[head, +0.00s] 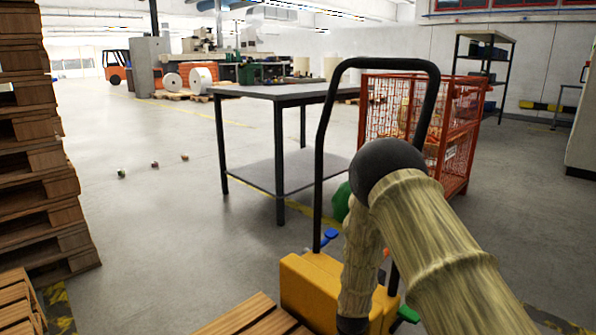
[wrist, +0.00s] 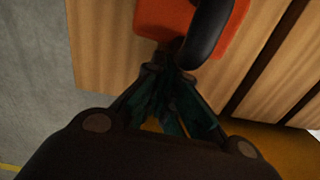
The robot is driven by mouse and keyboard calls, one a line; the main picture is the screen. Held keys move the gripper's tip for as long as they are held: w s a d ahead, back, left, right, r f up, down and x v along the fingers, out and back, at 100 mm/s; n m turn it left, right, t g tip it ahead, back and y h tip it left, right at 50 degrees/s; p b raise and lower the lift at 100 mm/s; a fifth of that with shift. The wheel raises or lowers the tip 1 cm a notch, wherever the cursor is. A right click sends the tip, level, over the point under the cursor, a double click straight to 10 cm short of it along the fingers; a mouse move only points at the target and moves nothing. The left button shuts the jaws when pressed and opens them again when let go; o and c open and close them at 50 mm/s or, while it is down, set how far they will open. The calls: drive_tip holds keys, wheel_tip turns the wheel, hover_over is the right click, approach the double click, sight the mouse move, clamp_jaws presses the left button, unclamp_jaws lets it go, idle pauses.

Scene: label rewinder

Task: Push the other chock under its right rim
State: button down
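An orange-red block (wrist: 165,16), which looks like a chock, lies on pale wooden boards at the top of the wrist view. A thick black curved bar (wrist: 205,35) stands against its right side; I cannot tell whether it is a handle or a rim. My gripper (wrist: 168,74) points at the block from below. Its dark green fingers converge and look shut, with nothing visible between the tips. The tips are close to the block and the bar; contact is unclear. In the head view my arm hides the gripper, and I cannot make out a chock there.
A yellow truck (head: 310,285) with a black hoop handle (head: 325,130) stands directly ahead. Wooden pallet boards (head: 245,318) lie at the bottom. Tall stacked pallets (head: 40,150) stand left. Behind are a grey table (head: 280,92) and a red mesh cage (head: 470,125). Floor at left centre is mostly clear.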

drive_tip(key=shift+s+a+p, duration=1.05)
drive_tip(key=shift+s+a, duration=0.3)
drive_tip(key=shift+a, duration=0.1)
idle(0.5)
drive_tip(key=shift+s+a+f, duration=0.15)
drive_tip(key=shift+s+a, duration=0.2)
drive_tip(key=shift+a, duration=0.1)
drive_tip(key=shift+s+a+p, duration=1.5)
drive_tip(key=shift+s+a, duration=0.4)
drive_tip(key=shift+a, duration=0.1)
idle(0.9)
idle(0.4)
drive_tip(key=shift+w+d+r+p, duration=0.55)
drive_tip(key=shift+w+d+r, duration=0.05)
drive_tip(key=shift+w+d, duration=0.3)
drive_tip(key=shift+w+d+r+p, duration=0.55)
drive_tip(key=shift+w+d, duration=0.2)
drive_tip(key=shift+d, duration=0.1)
drive_tip(key=shift+r+p, duration=3.45)
drive_tip(key=shift+r, duration=0.55)
